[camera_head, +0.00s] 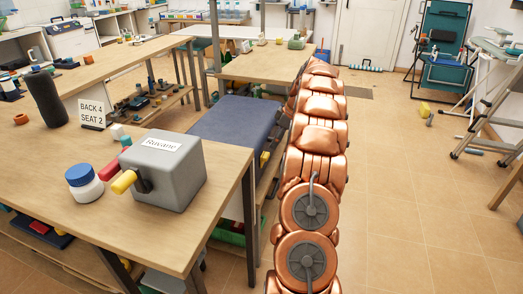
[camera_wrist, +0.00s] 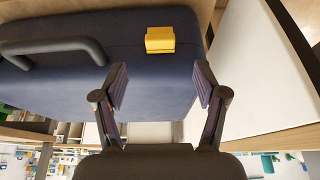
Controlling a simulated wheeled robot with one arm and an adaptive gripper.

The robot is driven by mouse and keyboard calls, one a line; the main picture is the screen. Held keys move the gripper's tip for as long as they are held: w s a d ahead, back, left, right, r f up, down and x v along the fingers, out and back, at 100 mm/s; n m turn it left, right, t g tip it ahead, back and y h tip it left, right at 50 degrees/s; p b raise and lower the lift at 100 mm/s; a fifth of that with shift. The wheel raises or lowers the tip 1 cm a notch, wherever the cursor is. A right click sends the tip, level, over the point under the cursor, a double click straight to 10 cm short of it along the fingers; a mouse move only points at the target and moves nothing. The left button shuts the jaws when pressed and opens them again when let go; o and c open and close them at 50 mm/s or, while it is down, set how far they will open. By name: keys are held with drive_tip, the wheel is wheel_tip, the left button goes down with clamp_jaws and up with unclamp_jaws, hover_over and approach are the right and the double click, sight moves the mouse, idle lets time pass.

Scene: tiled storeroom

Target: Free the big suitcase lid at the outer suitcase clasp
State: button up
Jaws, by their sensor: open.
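The big suitcase (camera_head: 232,125) is dark blue and lies flat beside the wooden table, left of my arm. In the wrist view the suitcase (camera_wrist: 105,75) fills the upper middle, with a dark handle (camera_wrist: 60,46) at the left. A yellow clasp (camera_wrist: 160,41) sits on its side, right of the handle. My gripper (camera_wrist: 161,68) is open and empty, its fingers to either side of and short of the clasp. A small yellow patch, perhaps a clasp, shows at the suitcase's right side in the head view. My gripper is hidden there behind my arm.
The near table (camera_head: 215,185) holds a grey box (camera_head: 175,180) with red and yellow knobs, a blue-lidded jar (camera_head: 84,184) and a dark cylinder (camera_head: 46,98). A pale panel (camera_wrist: 255,75) is close on the right in the wrist view. Tiled floor right of my arm is mostly clear.

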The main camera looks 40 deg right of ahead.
sight(268, 155)
drive_tip(key=shift+x, duration=3.85)
drive_tip(key=c, duration=1.1)
drive_tip(key=shift+b, duration=0.35)
drive_tip(key=shift+c, duration=0.2)
drive_tip(key=shift+f, duration=0.1)
